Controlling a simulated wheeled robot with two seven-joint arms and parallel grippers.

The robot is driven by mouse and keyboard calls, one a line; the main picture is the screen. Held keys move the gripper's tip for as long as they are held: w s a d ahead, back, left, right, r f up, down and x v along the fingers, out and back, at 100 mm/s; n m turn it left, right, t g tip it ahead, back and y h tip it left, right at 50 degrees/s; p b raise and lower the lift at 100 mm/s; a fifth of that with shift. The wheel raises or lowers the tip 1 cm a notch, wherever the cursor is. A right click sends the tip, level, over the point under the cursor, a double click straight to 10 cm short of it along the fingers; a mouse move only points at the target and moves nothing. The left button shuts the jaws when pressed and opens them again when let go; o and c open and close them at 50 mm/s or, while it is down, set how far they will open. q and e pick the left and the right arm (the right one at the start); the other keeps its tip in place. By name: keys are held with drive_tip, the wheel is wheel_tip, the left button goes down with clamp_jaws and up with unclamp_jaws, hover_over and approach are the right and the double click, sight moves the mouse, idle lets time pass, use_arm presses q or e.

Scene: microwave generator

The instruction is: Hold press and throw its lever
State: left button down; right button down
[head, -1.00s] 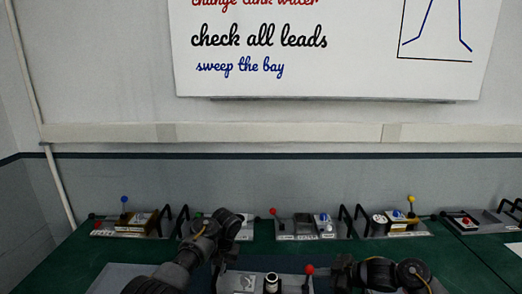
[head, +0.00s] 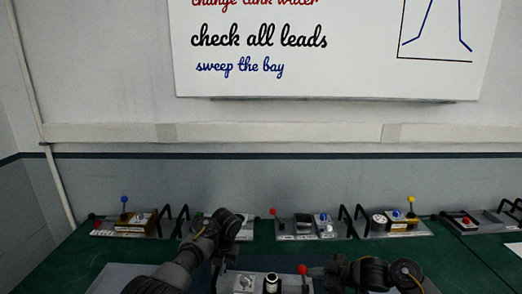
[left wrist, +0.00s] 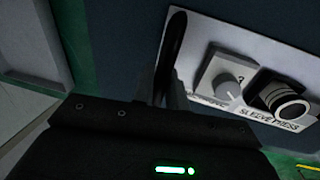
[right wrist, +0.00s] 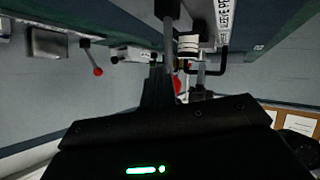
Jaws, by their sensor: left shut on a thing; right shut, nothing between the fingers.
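The sleeve press, a pale panel, lies at the bottom middle of the head view, with a grey dial (head: 245,283), a black-and-silver cylinder (head: 271,283) and a lever with a red ball (head: 302,269). In the left wrist view the panel (left wrist: 235,42) carries the label SLEEVE PRESS. My left gripper (left wrist: 168,92) is shut on the press's black handle (left wrist: 175,40) at the panel's end. My right gripper (right wrist: 165,75) is shut and empty beside the lever; the red ball (right wrist: 177,84) shows partly behind its fingers. Whether they touch is unclear.
Several other panels with levers and black handles stand along the back of the green bench, such as one with a blue-ball lever (head: 124,200) and one with a yellow-ball lever (head: 411,199). The wall is behind them. Green bench (head: 75,258) is clear at the left.

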use_arm(q)
drive_tip(key=shift+s+d+f, duration=0.15)
drive_tip(key=shift+f, duration=0.1)
use_arm(e)
drive_tip(key=shift+a, duration=0.6)
drive_tip(key=shift+w+a+r, duration=0.1)
drive_tip(key=shift+a, duration=0.4)
drive_tip(key=shift+d+r, duration=0.35)
drive_tip(key=shift+r, duration=0.3)
drive_tip(key=shift+d+r, duration=0.4)
drive_tip(key=shift+r, duration=0.3)
drive_tip(key=shift+d+r, duration=0.35)
drive_tip(key=shift+r, duration=0.3)
drive_tip(key=shift+d, duration=0.1)
use_arm(q)
drive_tip(key=shift+w+a+r, duration=0.1)
drive_tip(key=shift+w+a, duration=0.1)
use_arm(e)
drive_tip(key=v, duration=1.2)
use_arm(q)
drive_tip(key=shift+w, duration=0.1)
drive_tip(key=c, duration=1.3)
unclamp_jaws()
drive_tip(key=shift+d, duration=0.1)
